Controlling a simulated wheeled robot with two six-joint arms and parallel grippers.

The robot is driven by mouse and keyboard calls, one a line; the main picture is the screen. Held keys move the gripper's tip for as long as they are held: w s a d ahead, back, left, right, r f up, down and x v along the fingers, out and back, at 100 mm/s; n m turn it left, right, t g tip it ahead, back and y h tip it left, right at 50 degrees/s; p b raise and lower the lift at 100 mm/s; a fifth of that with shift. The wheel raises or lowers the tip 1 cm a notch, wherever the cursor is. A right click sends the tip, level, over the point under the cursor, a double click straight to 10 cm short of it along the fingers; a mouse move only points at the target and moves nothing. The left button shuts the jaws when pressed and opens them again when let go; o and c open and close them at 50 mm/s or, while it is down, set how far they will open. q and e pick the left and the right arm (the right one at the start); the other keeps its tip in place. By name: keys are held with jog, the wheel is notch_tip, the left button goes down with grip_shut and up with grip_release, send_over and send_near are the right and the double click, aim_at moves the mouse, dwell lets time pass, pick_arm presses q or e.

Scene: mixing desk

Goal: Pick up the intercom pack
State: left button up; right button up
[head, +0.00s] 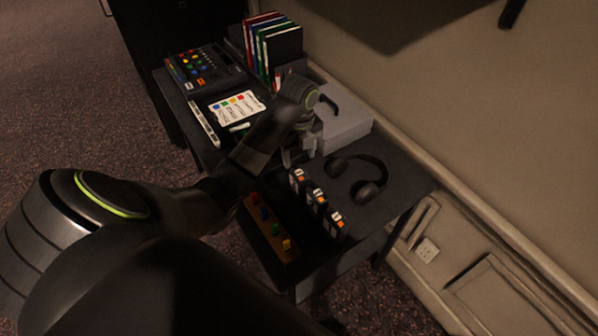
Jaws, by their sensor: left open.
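Three small black packs with white and orange faces stand in a slanting row on the dark desk: the far pack (298,181), the middle pack (317,202) and the near pack (336,226). I cannot tell from their look which one is the intercom pack. My left gripper (300,157) is open with its fingers pointing down, just beyond the far pack in the picture. Nothing shows between its fingers. I cannot tell its height above the desk. My right gripper is not in view.
Headphones (358,178) lie right of the packs. A wooden strip with coloured pegs (272,228) lies left of them. A grey box (345,125) stands behind the gripper. Farther back are a label sheet (237,107), a button console (204,68) and upright binders (272,45).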

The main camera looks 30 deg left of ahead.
aim_at(299, 172)
pick_arm(q)
jog(key=shift+f+b, duration=2.3)
jog(key=shift+f, duration=0.4)
notch_tip(299, 172, down, 4)
jog(key=shift+w+a+f+b, duration=0.1)
jog(key=shift+w+a+b, duration=0.05)
jog(key=shift+b, duration=0.2)
jog(key=shift+c, duration=0.3)
grip_shut()
